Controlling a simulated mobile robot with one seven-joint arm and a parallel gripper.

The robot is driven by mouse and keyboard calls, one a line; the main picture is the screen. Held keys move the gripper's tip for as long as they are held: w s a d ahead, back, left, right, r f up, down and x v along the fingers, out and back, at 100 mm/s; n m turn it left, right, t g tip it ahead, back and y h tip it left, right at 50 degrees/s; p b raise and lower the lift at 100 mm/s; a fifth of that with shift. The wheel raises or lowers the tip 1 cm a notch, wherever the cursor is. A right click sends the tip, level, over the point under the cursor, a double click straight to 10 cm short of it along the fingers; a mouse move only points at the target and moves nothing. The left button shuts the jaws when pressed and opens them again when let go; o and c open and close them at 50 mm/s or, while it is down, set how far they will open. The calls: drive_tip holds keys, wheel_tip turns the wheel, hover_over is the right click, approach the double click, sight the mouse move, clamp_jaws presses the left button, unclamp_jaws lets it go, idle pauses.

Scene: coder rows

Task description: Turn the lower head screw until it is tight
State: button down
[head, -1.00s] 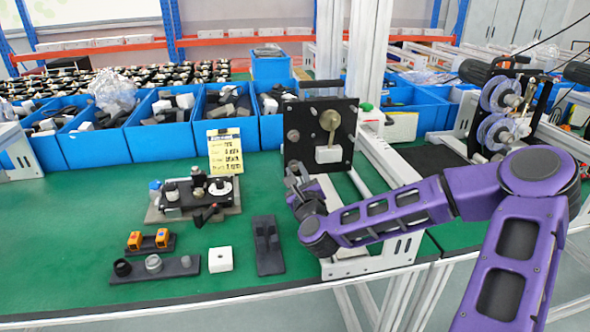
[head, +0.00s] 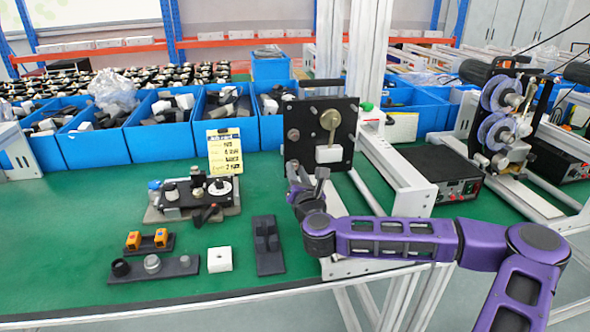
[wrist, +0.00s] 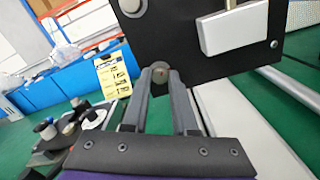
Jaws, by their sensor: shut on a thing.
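The black upright plate (head: 345,112) stands on the bench, with a brass lever and a white block (head: 328,154) on its face. A round screw head (head: 293,134) shows at its left side. My gripper (head: 307,172) is at the plate's lower left corner. In the wrist view, my gripper (wrist: 161,74) is shut on a small round grey screw head (wrist: 160,70), the lower one, at the plate's bottom edge (wrist: 200,70). The fingers hide this lower head screw in the head view, and how deep it sits cannot be told.
A fixture with a white dial (head: 219,187) and a yellow card (head: 225,152) stand to the left. A black holder (head: 266,246), a white block (head: 220,259) and small trays lie in front. Blue bins (head: 160,128) line the back. An aluminium frame (head: 385,165) stands right of the plate.

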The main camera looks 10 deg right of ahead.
drive_tip(key=c, duration=0.8)
unclamp_jaws()
drive_tip(key=shift+c, duration=0.2)
drive_tip(key=n, duration=0.1)
drive_tip(key=n+p, duration=0.1)
drive_tip(key=n, duration=0.1)
drive_tip(key=shift+r+n, duration=0.25)
drive_tip(key=shift+n, duration=0.05)
drive_tip(key=n+p, duration=0.1)
drive_tip(key=n, duration=0.3)
drive_tip(key=shift+f, duration=0.1)
drive_tip(key=shift+f+n, duration=0.15)
drive_tip(key=shift+n, duration=1.05)
